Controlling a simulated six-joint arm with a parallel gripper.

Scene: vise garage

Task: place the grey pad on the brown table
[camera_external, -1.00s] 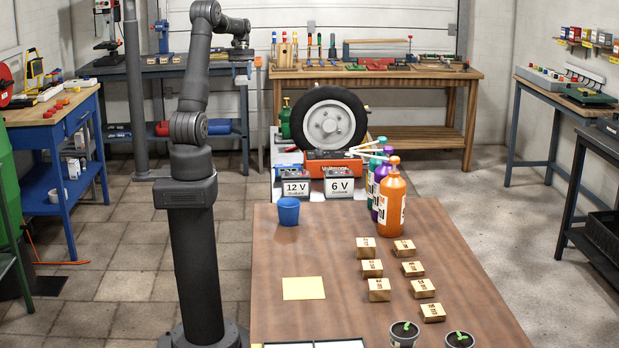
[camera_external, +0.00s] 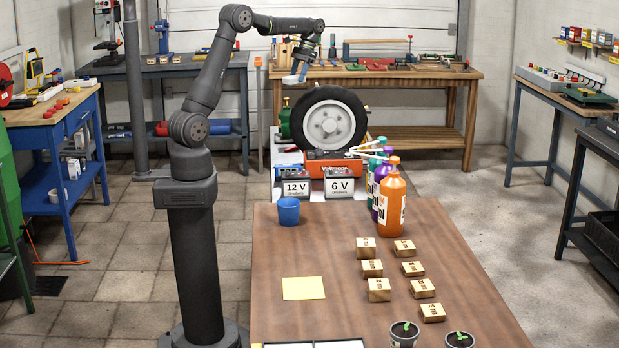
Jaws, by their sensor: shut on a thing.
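My gripper (camera_external: 298,70) is high up, over the area above the tyre and in front of the back workbench. It is shut on a small light grey piece, the grey pad (camera_external: 293,80), which hangs tilted below it. The pad is small here and its exact shape is hard to tell. The brown table (camera_external: 325,247) stands in the foreground, well below and nearer than my gripper. The pad is clear of the table.
On the table are a blue cup (camera_external: 288,211), a yellow sheet (camera_external: 303,288), several wooden blocks (camera_external: 371,268), bottles (camera_external: 391,205) and seedling pots (camera_external: 404,334). A tyre (camera_external: 329,120) and batteries (camera_external: 339,187) stand behind it.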

